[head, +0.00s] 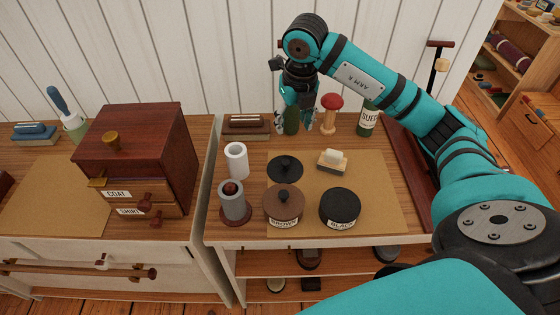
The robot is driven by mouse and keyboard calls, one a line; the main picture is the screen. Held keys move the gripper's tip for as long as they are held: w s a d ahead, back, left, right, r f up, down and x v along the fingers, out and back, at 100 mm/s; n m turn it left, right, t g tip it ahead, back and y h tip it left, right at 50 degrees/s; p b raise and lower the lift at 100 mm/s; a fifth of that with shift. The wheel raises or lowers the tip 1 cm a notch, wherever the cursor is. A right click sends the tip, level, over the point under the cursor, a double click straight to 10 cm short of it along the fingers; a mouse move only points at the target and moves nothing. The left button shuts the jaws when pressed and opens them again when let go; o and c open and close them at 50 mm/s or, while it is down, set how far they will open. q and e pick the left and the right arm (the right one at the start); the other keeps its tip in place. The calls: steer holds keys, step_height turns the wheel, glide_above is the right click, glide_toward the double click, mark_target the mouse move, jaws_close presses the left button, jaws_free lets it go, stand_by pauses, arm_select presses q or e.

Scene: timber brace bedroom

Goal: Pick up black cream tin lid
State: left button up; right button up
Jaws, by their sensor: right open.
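The black cream tin lid (285,169) is a dark disc with a small knob, lying on the tan mat (380,190). It lies behind the brown tin (283,206), whose brown lid has a knob. The black tin (340,208), labelled BLACK, stands to the right of the brown tin, with a dark top and no knob showing. My right gripper (296,122) is open and points down near the table's back, behind the black lid and apart from it. My left gripper is not in view.
A white cylinder (237,160) and a grey cylinder on a dark base (233,203) stand left of the lid. A small block (332,160) lies right of it. A red-topped stand (330,112) and a labelled bottle (367,118) stand behind. A wooden drawer box (140,155) stands further left.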

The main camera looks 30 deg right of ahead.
glide_toward(285, 161)
steer(key=f, duration=0.1)
steer(key=d+f+p, duration=0.1)
steer(key=shift+w+f, duration=0.2)
steer(key=shift+f, duration=0.7)
steer(key=shift+w+a+f+p, duration=0.1)
steer(key=shift+f+p, duration=0.15)
steer(key=shift+p, duration=0.1)
steer(key=f, duration=0.1)
steer(key=f+p, duration=0.1)
steer(key=f, duration=0.2)
steer(key=shift+w+a+f, duration=0.2)
steer(key=shift+w+a, duration=0.1)
steer(key=shift+w, duration=0.05)
steer(key=shift+f, duration=0.15)
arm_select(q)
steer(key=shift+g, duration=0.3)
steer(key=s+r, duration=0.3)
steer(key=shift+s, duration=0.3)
arm_select(e)
jaws_close()
